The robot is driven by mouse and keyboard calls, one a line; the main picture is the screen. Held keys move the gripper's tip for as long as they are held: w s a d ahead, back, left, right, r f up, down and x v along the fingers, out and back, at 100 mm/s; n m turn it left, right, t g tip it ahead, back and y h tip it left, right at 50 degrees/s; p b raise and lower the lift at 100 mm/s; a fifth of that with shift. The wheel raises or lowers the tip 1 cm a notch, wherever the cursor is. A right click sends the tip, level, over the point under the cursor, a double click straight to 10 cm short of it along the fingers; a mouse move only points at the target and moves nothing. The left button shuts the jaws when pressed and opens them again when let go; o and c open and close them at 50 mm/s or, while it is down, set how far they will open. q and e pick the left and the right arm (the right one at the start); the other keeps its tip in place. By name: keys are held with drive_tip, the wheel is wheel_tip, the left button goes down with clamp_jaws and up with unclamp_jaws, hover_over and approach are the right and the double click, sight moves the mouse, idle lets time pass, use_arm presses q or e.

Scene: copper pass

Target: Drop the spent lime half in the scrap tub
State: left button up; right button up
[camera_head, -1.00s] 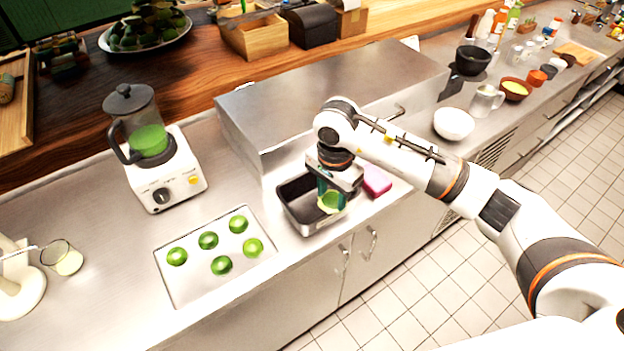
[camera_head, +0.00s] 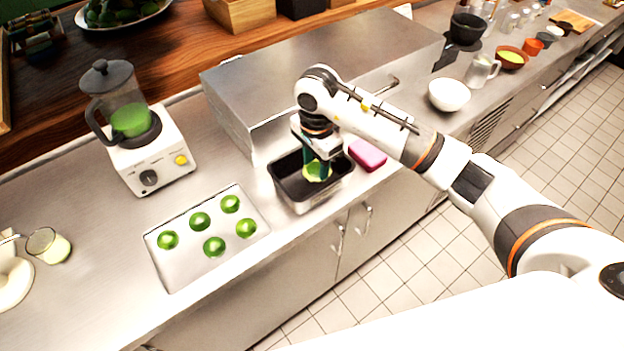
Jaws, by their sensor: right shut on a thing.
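The spent lime half (camera_head: 316,172) is a pale green piece held between the fingers of my right gripper (camera_head: 317,168). The gripper points down and is shut on it. The scrap tub (camera_head: 291,205) is a dark-lined metal tub near the counter's front edge. The gripper and lime half are over the tub's opening, toward its right side. I cannot tell how far below the rim they reach. My left gripper does not show.
A pink sponge (camera_head: 367,155) lies right of the tub. A tray (camera_head: 172,278) with several green limes is to its left. A blender (camera_head: 147,150) stands behind the tray, and a steel box (camera_head: 320,72) is behind the tub. A white bowl (camera_head: 449,94) stands farther right.

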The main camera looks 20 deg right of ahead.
drive_tip(key=o, duration=0.7)
drive_tip(key=shift+o, duration=0.2)
drive_tip(key=shift+r, duration=0.1)
wheel_tip(320, 180, up, 12)
drive_tip(key=b, duration=0.2)
